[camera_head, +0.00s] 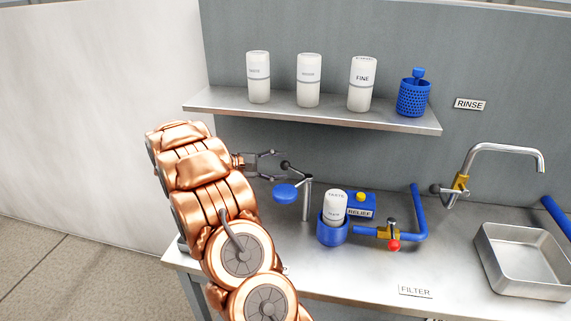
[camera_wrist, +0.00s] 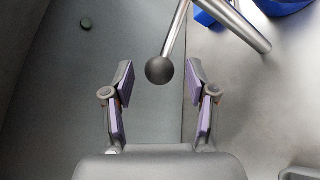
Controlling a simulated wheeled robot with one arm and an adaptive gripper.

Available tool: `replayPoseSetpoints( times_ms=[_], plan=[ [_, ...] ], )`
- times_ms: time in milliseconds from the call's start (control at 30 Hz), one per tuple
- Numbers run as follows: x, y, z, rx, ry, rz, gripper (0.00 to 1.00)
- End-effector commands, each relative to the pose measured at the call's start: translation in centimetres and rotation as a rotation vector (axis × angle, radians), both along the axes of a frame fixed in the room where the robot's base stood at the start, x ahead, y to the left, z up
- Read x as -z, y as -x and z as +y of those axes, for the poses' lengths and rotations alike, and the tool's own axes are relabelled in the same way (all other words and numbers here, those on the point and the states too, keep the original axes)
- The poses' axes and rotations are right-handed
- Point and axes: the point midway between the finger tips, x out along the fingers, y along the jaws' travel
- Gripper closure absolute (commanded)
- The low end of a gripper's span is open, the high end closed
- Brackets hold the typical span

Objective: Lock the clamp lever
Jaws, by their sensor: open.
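The clamp lever is a thin metal rod with a black ball knob (camera_head: 285,164), set on an upright metal post (camera_head: 306,198) with a blue round pad (camera_head: 285,192) beside it. In the wrist view the black knob (camera_wrist: 160,70) appears between the fingertips, with the lever rod (camera_wrist: 176,28) running up and right from it. My gripper (camera_head: 276,166) is open and empty, its fingers pointing right toward the knob. In the wrist view my gripper (camera_wrist: 160,76) shows a clear gap on both sides of the knob.
A white canister (camera_head: 335,205) stands in a blue holder (camera_head: 332,235) right of the post, near a blue relief box (camera_head: 362,199) and pipework with a red-knobbed valve (camera_head: 393,244). A shelf (camera_head: 300,114) with canisters hangs above. A sink (camera_head: 520,285) is at the right.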

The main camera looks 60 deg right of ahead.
Motion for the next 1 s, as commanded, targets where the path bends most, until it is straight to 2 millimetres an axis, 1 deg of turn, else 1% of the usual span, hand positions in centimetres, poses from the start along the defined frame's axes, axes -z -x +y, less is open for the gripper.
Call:
replayPoseSetpoints(
  times_ms=[100,200,533,567,1000],
  plan=[
    [0.2,0.8,-1.0,0.000,-0.001,0.001,0.43],
    [0.4,1.2,-1.5,-0.001,0.000,0.000,0.43],
    [0.5,1.3,-1.8,-0.003,0.000,-0.002,0.43],
    [0.5,1.3,-1.8,-0.003,0.000,-0.002,0.45],
    [0.5,1.3,-1.7,-0.003,0.000,-0.002,0.91]
  ],
)
